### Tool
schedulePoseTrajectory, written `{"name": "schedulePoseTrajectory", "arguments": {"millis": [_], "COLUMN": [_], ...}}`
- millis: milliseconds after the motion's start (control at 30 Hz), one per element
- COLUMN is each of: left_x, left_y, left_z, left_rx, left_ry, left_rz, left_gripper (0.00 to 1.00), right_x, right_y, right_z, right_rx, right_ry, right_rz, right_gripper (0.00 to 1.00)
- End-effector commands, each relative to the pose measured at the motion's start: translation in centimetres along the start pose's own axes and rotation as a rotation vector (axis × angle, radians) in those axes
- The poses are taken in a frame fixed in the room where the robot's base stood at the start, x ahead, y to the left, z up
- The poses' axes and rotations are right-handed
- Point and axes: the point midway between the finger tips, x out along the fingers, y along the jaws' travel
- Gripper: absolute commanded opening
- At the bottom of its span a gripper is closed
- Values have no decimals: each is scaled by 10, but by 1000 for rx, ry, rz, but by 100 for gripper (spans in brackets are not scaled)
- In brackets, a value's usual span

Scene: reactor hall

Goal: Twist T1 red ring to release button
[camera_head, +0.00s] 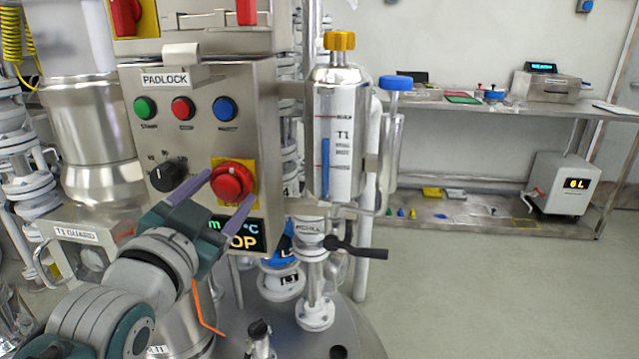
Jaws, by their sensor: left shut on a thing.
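The red mushroom button with its ring (232,182) sits on a yellow square plate at the lower right of the steel control panel (262,115). My left gripper (229,186) reaches in from the lower left. Its two purple fingers lie on either side of the red ring, one at its upper left and one at its lower right, and are shut on it. The ring's red face shows between the fingers; part of its lower left edge is close behind the gripper. My right gripper is not in view.
Green, red and blue buttons (183,109) and a black selector knob (167,175) are on the same panel. A lit display (240,238) lies just below the gripper. The T1 sight vessel (341,130) and a black-handled valve (355,248) stand close on the right.

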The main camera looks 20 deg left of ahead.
Motion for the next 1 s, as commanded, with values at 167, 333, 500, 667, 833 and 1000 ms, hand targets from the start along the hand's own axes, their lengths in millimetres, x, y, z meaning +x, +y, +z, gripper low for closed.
{"name": "schedulePoseTrajectory", "arguments": {"millis": [167, 333, 500, 667, 833, 1000], "left_x": [0, 0, 0, 0, 0, 0], "left_y": [-1, -2, -2, -2, -2, -2], "left_z": [0, 0, 0, 0, 0, 0], "left_rx": [151, 279, 379, 440, 473, 483], "left_ry": [-1, -1, -1, -1, -1, -1], "left_rz": [0, -1, 0, 0, 0, 0], "left_gripper": [15, 15, 15, 15, 15, 15], "right_x": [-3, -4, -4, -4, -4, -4], "right_y": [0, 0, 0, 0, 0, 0], "right_z": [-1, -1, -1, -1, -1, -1], "right_rx": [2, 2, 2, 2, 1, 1], "right_ry": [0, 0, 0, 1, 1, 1], "right_rz": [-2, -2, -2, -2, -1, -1], "right_gripper": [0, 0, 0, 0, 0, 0]}}
